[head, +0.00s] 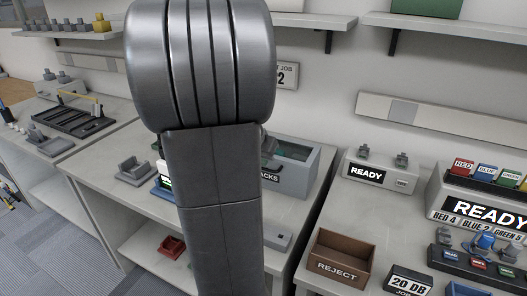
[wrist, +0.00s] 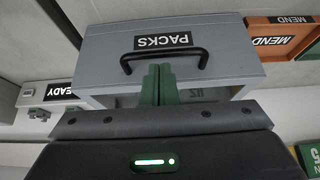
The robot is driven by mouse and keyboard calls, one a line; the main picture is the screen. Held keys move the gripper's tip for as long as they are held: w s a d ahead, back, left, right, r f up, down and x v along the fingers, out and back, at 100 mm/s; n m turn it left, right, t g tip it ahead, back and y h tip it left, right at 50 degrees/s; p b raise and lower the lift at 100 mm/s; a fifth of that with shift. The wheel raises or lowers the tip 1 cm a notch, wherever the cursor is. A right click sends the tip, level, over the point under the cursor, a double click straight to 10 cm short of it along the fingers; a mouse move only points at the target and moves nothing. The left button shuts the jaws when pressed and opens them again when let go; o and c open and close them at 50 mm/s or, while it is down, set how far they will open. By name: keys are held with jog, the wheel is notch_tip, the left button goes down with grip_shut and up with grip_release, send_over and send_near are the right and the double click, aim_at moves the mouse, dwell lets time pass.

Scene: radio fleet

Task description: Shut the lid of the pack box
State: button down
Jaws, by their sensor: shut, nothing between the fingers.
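The pack box (head: 298,178) is grey and stands on the middle bench, partly behind my arm in the head view. Its top shows a recessed, dark green opening, so it looks open there. In the wrist view, which is upside down, the pack box (wrist: 225,65) shows its PACKS label and a black handle (wrist: 203,58). My gripper (wrist: 158,70) has green fingers, shut and empty. The fingertips overlap the handle area in the picture. I cannot tell whether they touch the box. The lid cannot be clearly told apart from the body.
A brown REJECT bin (head: 338,258) and a READY unit (head: 378,172) stand on the right bench. Grey fixtures (head: 135,171) sit left of my arm. Orange MEND bins (wrist: 274,40) show in the wrist view. Wall shelves (head: 312,20) hang above.

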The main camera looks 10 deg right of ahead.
jog(key=r, duration=0.1)
jog(key=r+p, duration=0.2)
jog(key=shift+w+d+r, duration=0.2)
jog(key=shift+w, duration=0.05)
jog(key=v, duration=0.9)
jog(key=shift+s+a, duration=0.4)
jog(key=shift+s, duration=0.05)
jog(key=shift+f, duration=0.1)
jog(key=s+b+x, duration=0.1)
jog(key=b+x, duration=0.2)
jog(key=x, duration=1)
jog(key=shift+s+a+f, duration=0.15)
jog(key=shift+a+f, duration=0.25)
